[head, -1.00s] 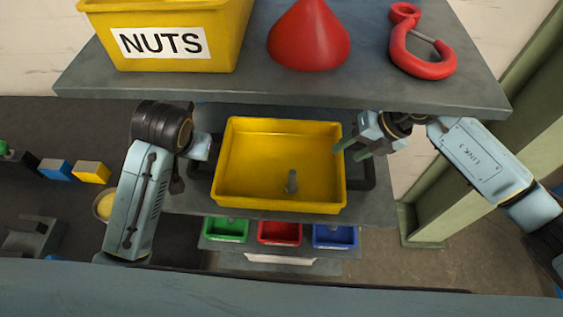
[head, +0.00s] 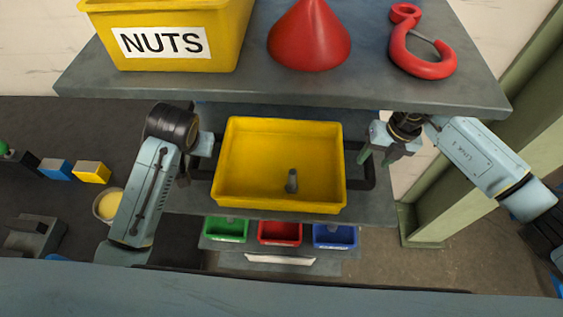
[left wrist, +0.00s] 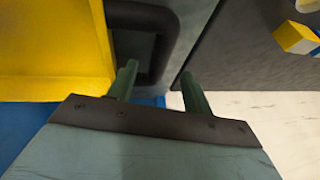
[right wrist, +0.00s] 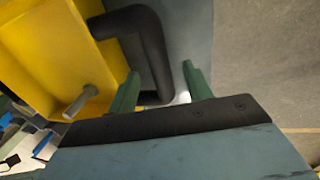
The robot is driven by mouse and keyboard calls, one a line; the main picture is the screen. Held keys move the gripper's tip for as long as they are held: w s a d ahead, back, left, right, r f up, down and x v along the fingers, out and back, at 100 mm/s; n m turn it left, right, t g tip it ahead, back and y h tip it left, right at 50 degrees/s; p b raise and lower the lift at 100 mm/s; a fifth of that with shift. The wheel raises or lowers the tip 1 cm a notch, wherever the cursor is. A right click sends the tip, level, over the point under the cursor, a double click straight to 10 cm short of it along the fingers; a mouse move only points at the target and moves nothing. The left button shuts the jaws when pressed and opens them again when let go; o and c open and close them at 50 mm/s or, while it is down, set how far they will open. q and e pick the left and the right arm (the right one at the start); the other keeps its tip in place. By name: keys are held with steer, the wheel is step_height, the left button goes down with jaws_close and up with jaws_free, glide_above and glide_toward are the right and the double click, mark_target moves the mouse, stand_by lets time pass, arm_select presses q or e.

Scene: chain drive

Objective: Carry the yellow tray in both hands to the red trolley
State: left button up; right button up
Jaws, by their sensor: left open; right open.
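The yellow tray (head: 255,160) sits level on a grey shelf, with a grey bolt-like peg (head: 292,181) inside it. Its right black handle (head: 372,172) shows in the head view. The left black handle (left wrist: 166,30) shows in the left wrist view. My right gripper (head: 376,157) is open at the right handle. In the right wrist view, the handle's bar (right wrist: 152,50) appears between its fingers. My left gripper (left wrist: 158,82) is open, with the left handle's bar appearing between its fingers; in the head view its fingers are mostly hidden. I see no red trolley.
An upper shelf (head: 300,88) overhangs behind the tray, holding a yellow NUTS bin (head: 190,15), a red cone (head: 310,40) and a red hook (head: 420,60). Small green (head: 227,229), red (head: 279,232) and blue (head: 334,236) bins sit below. A green post (head: 470,150) stands right.

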mark_target(371, 163)
arm_select(q)
steer(key=x, duration=0.6)
steer(key=shift+w+f, duration=0.2)
steer(key=shift+f, duration=0.05)
arm_select(e)
steer(key=f, duration=0.4)
steer(key=shift+a, duration=0.4)
arm_select(q)
steer(key=shift+c, duration=0.2)
arm_select(e)
steer(key=shift+c, duration=0.3)
arm_select(q)
jaws_close()
arm_select(e)
jaws_close()
arm_select(q)
steer(key=shift+r, duration=0.1)
